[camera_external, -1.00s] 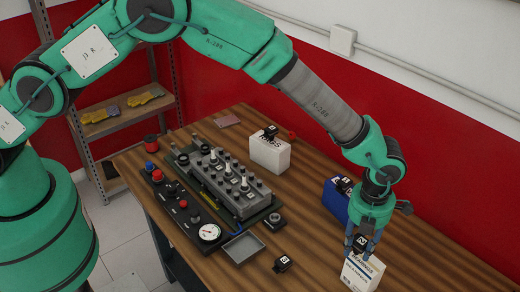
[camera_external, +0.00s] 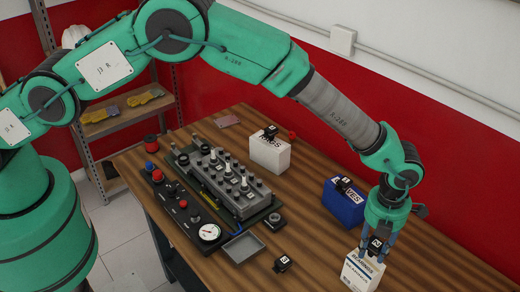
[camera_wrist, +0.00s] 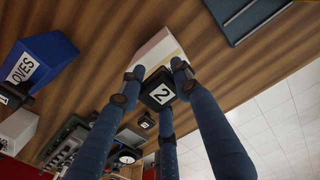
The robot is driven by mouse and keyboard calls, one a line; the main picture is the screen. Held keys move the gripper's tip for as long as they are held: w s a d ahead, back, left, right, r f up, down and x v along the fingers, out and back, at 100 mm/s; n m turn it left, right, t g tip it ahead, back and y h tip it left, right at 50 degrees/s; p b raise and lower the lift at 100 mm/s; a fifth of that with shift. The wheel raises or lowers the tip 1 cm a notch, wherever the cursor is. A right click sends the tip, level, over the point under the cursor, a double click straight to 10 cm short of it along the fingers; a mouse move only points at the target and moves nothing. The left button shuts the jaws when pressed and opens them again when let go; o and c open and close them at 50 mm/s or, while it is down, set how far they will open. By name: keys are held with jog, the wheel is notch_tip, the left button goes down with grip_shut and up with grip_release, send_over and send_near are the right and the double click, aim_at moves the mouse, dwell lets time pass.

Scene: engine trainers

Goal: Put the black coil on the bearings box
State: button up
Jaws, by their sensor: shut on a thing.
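My gripper (camera_external: 378,236) is shut on a black coil (camera_external: 376,246), a small dark block with a white label, at the lower right of the external view. In the wrist view my gripper's three blue fingers (camera_wrist: 157,80) close around this coil (camera_wrist: 158,95), whose label reads 2. The white bearings box (camera_external: 361,273) stands on the table directly beneath; it also shows behind the coil in the wrist view (camera_wrist: 156,52). The coil is at the box's top; I cannot tell whether it touches. The fingers hide part of the box top.
A blue gloves box (camera_external: 341,207) with a dark block on top stands behind and left. A white box (camera_external: 269,154) with another block is farther back. A loose black block (camera_external: 282,263) lies on the table left of the bearings box. An engine trainer (camera_external: 232,185) fills the table's left.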

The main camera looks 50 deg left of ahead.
aim_at(371, 255)
jog(key=shift+f+p, duration=0.3)
jog(key=shift+f, duration=1.1)
jog(key=shift+f, duration=0.1)
jog(key=o, duration=1.2)
jog(key=shift+o, duration=0.2)
notch_tip(371, 255, up, 12)
jog(key=shift+r+b, duration=0.1)
jog(key=shift+b, duration=0.95)
